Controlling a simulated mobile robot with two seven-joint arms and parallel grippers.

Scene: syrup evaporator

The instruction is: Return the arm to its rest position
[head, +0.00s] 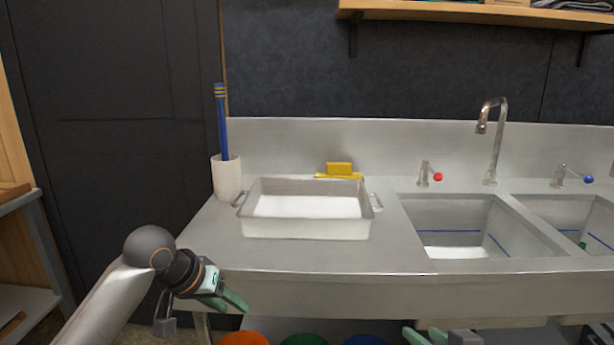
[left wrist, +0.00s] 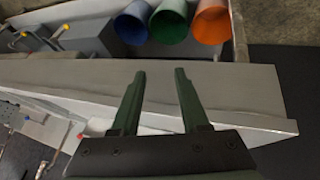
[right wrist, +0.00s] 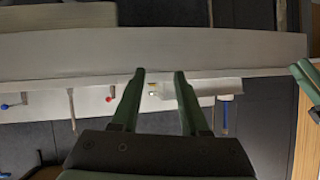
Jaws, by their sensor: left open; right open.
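My left gripper (head: 232,301) hangs in front of the counter's front edge at the lower left of the head view. Its two green fingers stand apart and empty in the left wrist view (left wrist: 159,73). My right gripper (head: 428,337) shows only partly at the bottom edge of the head view, below the counter front. In the right wrist view (right wrist: 160,73) its fingers are apart with nothing between them. Part of my left gripper's green fingers also shows at the right edge of that view.
A steel counter (head: 400,258) holds a metal pan (head: 305,228) with white contents, a white cup (head: 227,182) with a blue-handled tool and a yellow item (head: 339,169). Sink basins (head: 455,215) and a faucet (head: 497,140) are at right. Orange (left wrist: 211,22), green and blue bins stand below.

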